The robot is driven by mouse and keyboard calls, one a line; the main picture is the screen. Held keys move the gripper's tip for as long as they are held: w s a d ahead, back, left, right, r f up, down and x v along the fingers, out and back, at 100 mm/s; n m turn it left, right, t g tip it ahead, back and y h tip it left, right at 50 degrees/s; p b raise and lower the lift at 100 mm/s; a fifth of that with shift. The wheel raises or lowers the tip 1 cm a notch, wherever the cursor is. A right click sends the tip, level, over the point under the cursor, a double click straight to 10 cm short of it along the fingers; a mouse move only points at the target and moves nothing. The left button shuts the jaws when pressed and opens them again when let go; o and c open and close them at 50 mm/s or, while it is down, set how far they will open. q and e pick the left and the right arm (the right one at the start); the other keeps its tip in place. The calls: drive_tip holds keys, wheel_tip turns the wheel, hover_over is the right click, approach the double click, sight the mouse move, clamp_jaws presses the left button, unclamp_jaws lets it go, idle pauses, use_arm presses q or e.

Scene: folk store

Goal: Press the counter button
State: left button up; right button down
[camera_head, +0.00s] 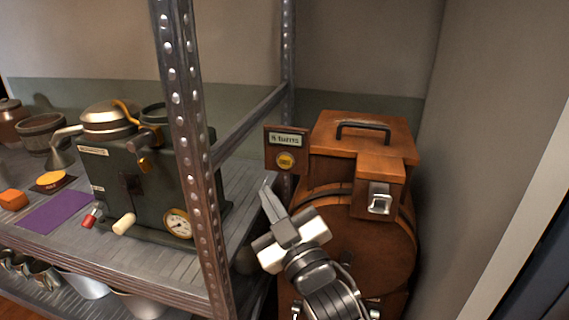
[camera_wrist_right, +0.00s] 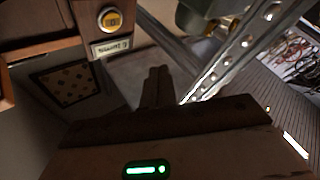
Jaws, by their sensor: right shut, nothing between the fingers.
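A round yellow button (camera_head: 285,161) sits on a small brown panel (camera_head: 271,142), below a pale label whose text is hard to read. The panel is at the left side of a wooden barrel-like machine (camera_head: 361,245). The button also shows in the right wrist view (camera_wrist_right: 111,19), at the upper left. My right gripper (camera_head: 265,187) is shut and empty, a little below and left of the button, pointing up and apart from it. Its fingers show in the wrist view (camera_wrist_right: 158,74), to the right of and below the button. My left gripper is not in view.
A metal shelf post (camera_head: 190,150) stands left of my right gripper. The shelf holds a dark green machine (camera_head: 135,185) with a gauge, a purple cloth (camera_head: 55,212) and an orange block (camera_head: 13,199). A wall (camera_head: 480,130) closes off the right side.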

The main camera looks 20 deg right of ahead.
sight(285, 162)
drive_tip(key=w+d+b, duration=0.1)
drive_tip(key=w+d, duration=0.4)
drive_tip(key=w, duration=0.2)
idle(0.6)
drive_tip(key=shift+w, duration=0.1)
idle(0.5)
idle(1.0)
drive_tip(key=shift+w, duration=0.15)
drive_tip(key=shift+w+d, duration=0.2)
drive_tip(key=shift+w, duration=0.05)
